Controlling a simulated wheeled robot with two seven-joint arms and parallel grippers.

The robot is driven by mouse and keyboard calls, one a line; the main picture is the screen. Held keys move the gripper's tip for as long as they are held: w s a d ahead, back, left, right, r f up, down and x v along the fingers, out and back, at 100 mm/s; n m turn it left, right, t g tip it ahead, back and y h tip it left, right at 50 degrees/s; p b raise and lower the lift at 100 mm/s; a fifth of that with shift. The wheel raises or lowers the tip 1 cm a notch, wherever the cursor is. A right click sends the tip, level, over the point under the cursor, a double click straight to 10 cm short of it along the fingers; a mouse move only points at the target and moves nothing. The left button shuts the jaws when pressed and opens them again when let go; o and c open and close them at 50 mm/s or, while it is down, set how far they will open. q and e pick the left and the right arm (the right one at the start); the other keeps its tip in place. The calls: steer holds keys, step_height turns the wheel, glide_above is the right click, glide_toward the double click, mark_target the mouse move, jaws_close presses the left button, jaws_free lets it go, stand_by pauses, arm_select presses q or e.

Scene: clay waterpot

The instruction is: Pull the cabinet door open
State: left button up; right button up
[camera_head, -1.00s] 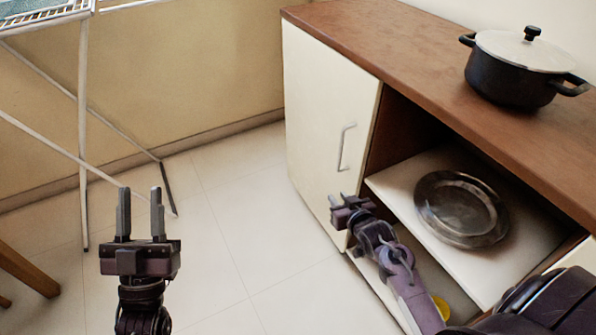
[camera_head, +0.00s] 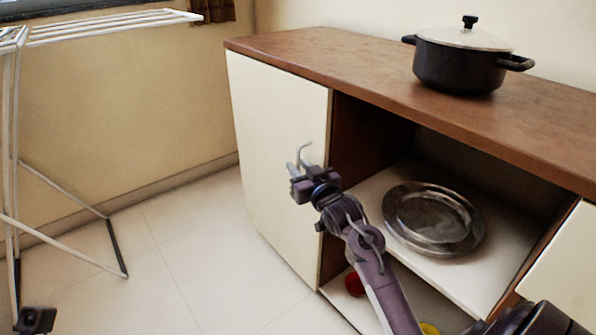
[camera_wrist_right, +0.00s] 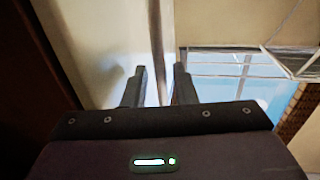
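The cream cabinet door (camera_head: 275,130) is shut at the left end of the wooden-topped cabinet. Its thin metal handle (camera_head: 304,147) shows only at its upper part; my right gripper hides the rest. My right gripper (camera_head: 298,166) is at the handle in the head view. In the right wrist view its two fingers (camera_wrist_right: 160,85) stand apart with a gap between them. I cannot tell whether the handle lies between them. A dark part of my left gripper (camera_head: 37,319) shows at the bottom left corner; its fingers cannot be made out.
A black pot (camera_head: 462,65) with a pale lid stands on the cabinet top (camera_head: 330,60). A metal plate (camera_head: 433,218) lies on the open shelf. Red (camera_head: 354,284) and yellow items are below. A white drying rack (camera_head: 110,22) stands at left. The tiled floor before the door is clear.

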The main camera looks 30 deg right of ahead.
steer(key=shift+w, duration=0.3)
jaws_close()
